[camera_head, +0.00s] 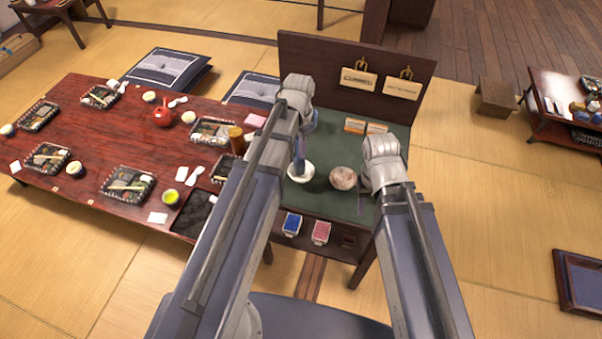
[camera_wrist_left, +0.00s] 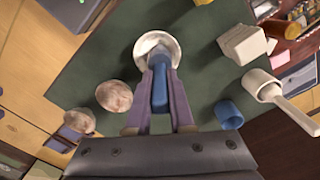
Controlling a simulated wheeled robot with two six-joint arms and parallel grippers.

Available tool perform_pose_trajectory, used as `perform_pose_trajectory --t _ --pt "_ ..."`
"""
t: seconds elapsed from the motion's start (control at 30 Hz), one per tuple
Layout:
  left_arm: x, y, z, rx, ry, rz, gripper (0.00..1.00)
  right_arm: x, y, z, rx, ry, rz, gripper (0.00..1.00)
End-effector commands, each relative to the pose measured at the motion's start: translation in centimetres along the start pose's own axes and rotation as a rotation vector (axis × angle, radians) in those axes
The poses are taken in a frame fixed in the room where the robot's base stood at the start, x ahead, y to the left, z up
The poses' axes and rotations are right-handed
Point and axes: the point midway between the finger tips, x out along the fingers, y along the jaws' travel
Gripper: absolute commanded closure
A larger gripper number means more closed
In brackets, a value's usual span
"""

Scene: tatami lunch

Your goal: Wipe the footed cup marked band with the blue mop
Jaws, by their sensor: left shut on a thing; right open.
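My left gripper (camera_wrist_left: 160,105) is shut on the blue mop (camera_wrist_left: 159,88), whose lower end reaches into a white round cup (camera_wrist_left: 149,38). I cannot see any band mark or foot on this cup. In the head view the white cup (camera_head: 301,178) stands on the green mat, with the blue mop (camera_head: 299,160) over it, partly hidden by my left arm. A brownish marbled cup (camera_head: 343,178) stands to its right; it also shows in the left wrist view (camera_wrist_left: 114,96). My right gripper (camera_head: 361,203) is open and empty beside that cup, mostly hidden by its wrist.
The green mat (camera_head: 330,140) has a dark back board with two hanging tags (camera_head: 358,79). In the left wrist view, another marbled cup (camera_wrist_left: 80,121), a white box (camera_wrist_left: 243,44), a blue cup (camera_wrist_left: 228,114) and a white long-handled vessel (camera_wrist_left: 262,86) lie around. A laid low table (camera_head: 90,190) is left.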

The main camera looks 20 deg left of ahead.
Motion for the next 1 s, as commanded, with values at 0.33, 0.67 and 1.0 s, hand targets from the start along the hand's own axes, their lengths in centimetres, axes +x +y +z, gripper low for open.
perform_pose_trajectory --t 0.33,0.67,1.0 --pt "-3.9 0.0 0.0 -0.001 0.000 0.000 1.00 -3.9 0.4 0.2 0.000 0.000 0.000 0.50" --pt "-7.0 0.0 0.0 -0.001 0.000 0.000 1.00 -7.0 0.7 0.4 0.000 0.000 0.000 0.50" --pt "-9.0 0.0 0.0 -0.001 0.000 0.000 1.00 -8.9 0.9 0.5 -0.001 0.000 0.000 0.50"
